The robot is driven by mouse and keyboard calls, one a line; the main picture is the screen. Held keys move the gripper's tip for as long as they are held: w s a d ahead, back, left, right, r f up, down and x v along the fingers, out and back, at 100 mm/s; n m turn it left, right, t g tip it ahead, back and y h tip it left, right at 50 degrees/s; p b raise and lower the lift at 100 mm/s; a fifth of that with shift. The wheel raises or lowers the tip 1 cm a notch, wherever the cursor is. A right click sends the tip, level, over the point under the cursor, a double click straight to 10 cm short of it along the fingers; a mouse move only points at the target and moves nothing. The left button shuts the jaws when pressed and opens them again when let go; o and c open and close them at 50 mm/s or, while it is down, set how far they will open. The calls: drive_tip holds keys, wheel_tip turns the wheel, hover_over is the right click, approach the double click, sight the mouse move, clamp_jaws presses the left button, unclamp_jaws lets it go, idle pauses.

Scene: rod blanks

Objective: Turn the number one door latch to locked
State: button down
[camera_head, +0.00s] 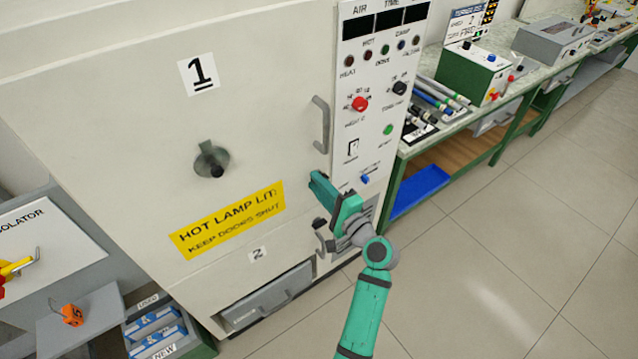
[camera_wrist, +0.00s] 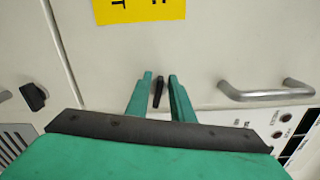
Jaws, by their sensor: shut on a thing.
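The number one door (camera_head: 120,110) is a large pale panel, shut, with a black "1" label (camera_head: 201,73). In the head view the gripper hides the latch. I cannot read any lock marking beside it.
A second dark latch (camera_wrist: 34,96) is close by, on the lower door marked 2. The bar handle (camera_wrist: 266,92) is right of my fingers in the wrist view. A control panel (camera_head: 375,130) adjoins the door. A green bench (camera_head: 470,120) is at right; the floor there is clear.

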drive_tip(key=shift+d+f+n, duration=0.15)
drive_tip(key=shift+f+n, duration=0.15)
drive_tip(key=shift+n, duration=0.7)
drive_tip(key=c, duration=1.9)
unclamp_jaws()
drive_tip(key=shift+o, duration=0.2)
drive_tip(key=shift+s, duration=0.15)
drive_tip(key=v, duration=1)
drive_tip(key=shift+s, duration=0.25)
